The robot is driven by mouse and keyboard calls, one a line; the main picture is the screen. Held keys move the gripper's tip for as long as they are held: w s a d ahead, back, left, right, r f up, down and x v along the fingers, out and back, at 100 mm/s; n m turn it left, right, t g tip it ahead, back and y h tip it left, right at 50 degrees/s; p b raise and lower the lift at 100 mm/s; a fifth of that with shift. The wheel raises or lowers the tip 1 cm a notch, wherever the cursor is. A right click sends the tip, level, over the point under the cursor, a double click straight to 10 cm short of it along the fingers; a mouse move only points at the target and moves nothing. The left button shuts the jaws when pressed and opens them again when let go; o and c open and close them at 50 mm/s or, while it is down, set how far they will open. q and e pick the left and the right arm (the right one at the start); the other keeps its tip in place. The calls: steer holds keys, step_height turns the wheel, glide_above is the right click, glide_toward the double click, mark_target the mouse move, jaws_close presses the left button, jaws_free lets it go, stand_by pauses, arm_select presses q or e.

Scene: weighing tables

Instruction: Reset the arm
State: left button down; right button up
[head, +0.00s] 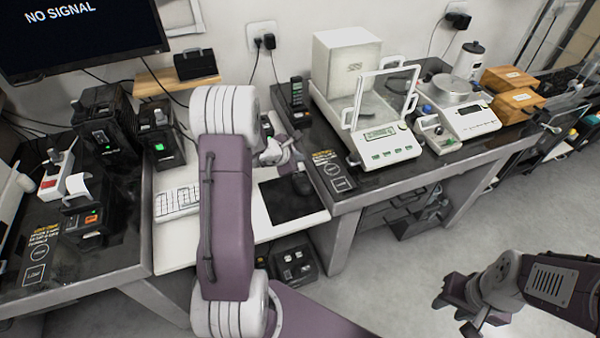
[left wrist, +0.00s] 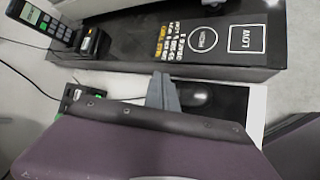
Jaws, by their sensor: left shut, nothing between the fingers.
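My left arm rises in the middle of the head view. Its gripper (head: 284,153) shows partly behind the purple arm link, above the small white table and left of the black mouse (head: 302,183). In the left wrist view the grey fingers (left wrist: 162,92) are together and empty, beside the mouse (left wrist: 196,93). My right gripper (head: 453,308) is at the lower right of the head view, over the floor, with its dark fingertips apart and nothing seen between them.
A white balance (head: 385,150) and a second scale (head: 470,122) stand on the right table. A keyboard (head: 177,203) and black mouse pad (head: 285,200) lie on the white table. Black devices (head: 100,125) stand on the left table. Open floor (head: 385,285) lies right of centre.

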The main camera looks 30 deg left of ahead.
arm_select(q)
steer(key=shift+d, duration=0.1)
stand_by(0.6)
steer(key=w+d+r+m+h+p, duration=0.2)
steer(key=d+r+m+p, duration=0.15)
steer(key=d+r, duration=0.55)
steer(key=s+d+r+m+g+h+p, duration=0.1)
steer(key=s+d+r+m+g+h, duration=0.15)
steer(key=s+d+m, duration=0.75)
steer(key=s+d+f+m+g+y+p, duration=0.1)
steer(key=s+d+m+g+y, duration=0.2)
steer(key=s+m, duration=0.45)
steer(key=s+a+f+m+g+y, duration=0.2)
steer(key=s+a, duration=0.4)
steer(key=s, duration=0.3)
steer(key=f+m, duration=0.1)
steer(key=m, duration=0.1)
steer(key=shift+a+f+m, duration=0.3)
steer(key=shift+m, duration=0.1)
steer(key=shift+s+a+g, duration=0.1)
steer(key=shift+g, duration=0.15)
